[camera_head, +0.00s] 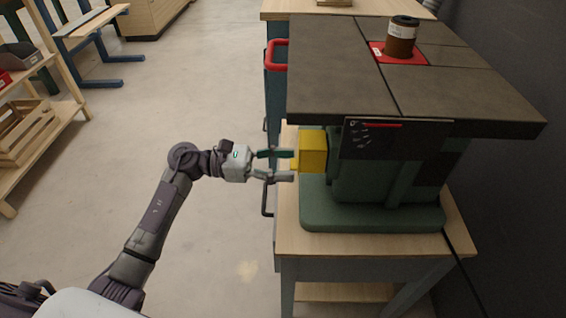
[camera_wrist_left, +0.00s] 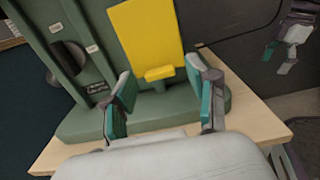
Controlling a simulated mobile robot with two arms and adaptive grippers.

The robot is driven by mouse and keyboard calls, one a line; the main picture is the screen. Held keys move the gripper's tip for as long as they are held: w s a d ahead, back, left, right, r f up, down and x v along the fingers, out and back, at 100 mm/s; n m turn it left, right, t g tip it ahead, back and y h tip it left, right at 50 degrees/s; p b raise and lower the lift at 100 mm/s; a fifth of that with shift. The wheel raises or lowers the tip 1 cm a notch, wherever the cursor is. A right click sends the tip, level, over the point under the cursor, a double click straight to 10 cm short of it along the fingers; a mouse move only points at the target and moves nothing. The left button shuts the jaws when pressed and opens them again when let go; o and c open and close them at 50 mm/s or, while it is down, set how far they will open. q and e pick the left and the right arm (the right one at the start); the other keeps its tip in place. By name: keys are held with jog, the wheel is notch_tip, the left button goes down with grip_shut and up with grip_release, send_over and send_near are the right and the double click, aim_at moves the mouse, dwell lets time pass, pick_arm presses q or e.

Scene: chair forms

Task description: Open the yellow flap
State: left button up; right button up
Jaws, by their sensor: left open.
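The yellow flap (camera_head: 312,150) is on the left side of a green machine (camera_head: 372,205) under a dark table top. In the left wrist view the flap (camera_wrist_left: 148,38) is a flat yellow panel with a small tab (camera_wrist_left: 159,73) at its lower edge. My left gripper (camera_head: 284,166) is open, just left of the flap in the head view. In the left wrist view its two fingers (camera_wrist_left: 163,98) stand on either side below the tab, with nothing between them. Whether a finger touches the flap cannot be told. My right gripper (camera_wrist_left: 288,58) shows at the upper right of the left wrist view.
The machine stands on a wooden-topped bench (camera_head: 400,243). The dark table top (camera_head: 345,75) overhangs the flap and carries a brown can on a red piece. A red handle (camera_head: 277,54) is behind my left gripper.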

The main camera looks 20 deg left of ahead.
pick_arm(q)
grip_shut()
jog(key=shift+a+r, duration=0.1)
pick_arm(e)
jog(key=shift+r, duration=0.15)
